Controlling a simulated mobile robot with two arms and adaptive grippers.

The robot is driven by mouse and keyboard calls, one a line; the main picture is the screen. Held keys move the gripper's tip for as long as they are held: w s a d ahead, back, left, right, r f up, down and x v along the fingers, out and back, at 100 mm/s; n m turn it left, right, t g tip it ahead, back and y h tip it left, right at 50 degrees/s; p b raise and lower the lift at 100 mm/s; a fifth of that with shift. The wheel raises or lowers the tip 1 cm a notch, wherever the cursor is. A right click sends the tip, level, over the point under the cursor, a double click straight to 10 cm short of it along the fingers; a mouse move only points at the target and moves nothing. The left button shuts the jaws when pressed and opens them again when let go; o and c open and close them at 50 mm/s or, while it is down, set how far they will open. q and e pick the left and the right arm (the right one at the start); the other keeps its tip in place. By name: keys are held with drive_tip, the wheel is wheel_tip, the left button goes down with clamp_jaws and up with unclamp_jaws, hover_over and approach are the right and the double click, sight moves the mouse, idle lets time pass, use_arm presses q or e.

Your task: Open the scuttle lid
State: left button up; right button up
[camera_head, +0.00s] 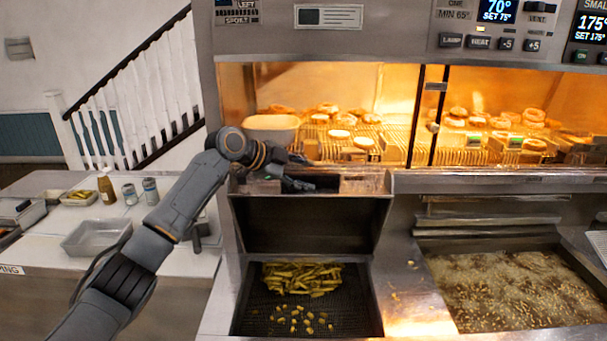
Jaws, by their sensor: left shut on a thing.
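The scuttle (378,300) is a dark metal well at the lower middle, with chips and small fried pieces inside. Its lid (310,225) stands raised at the back, so the well is uncovered and the lid's dark inner face shows. My left arm comes in from the left, and its gripper (302,184) is at the top edge of the raised lid, shut on it. The exact grip is small and partly hidden. My right gripper is not in view.
A lit warming cabinet (340,85) with food on racks stands right behind the lid. A fryer vat of bubbling oil (510,285) is at the right.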

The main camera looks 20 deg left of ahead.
use_arm(q)
drive_tip(key=shift+s+a+f, duration=0.1)
drive_tip(key=shift+a+f, duration=0.15)
drive_tip(key=shift+f, duration=0.2)
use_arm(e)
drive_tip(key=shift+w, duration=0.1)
use_arm(q)
drive_tip(key=v, duration=0.4)
drive_tip(key=shift+a+r, duration=0.3)
drive_tip(key=shift+a, duration=0.15)
drive_tip(key=d+v, duration=0.1)
drive_tip(key=v, duration=0.6)
drive_tip(key=shift+s+r, duration=0.2)
drive_tip(key=shift+r, duration=0.15)
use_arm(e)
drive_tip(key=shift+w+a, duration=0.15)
use_arm(q)
drive_tip(key=shift+a, duration=0.15)
drive_tip(key=shift+s, duration=0.1)
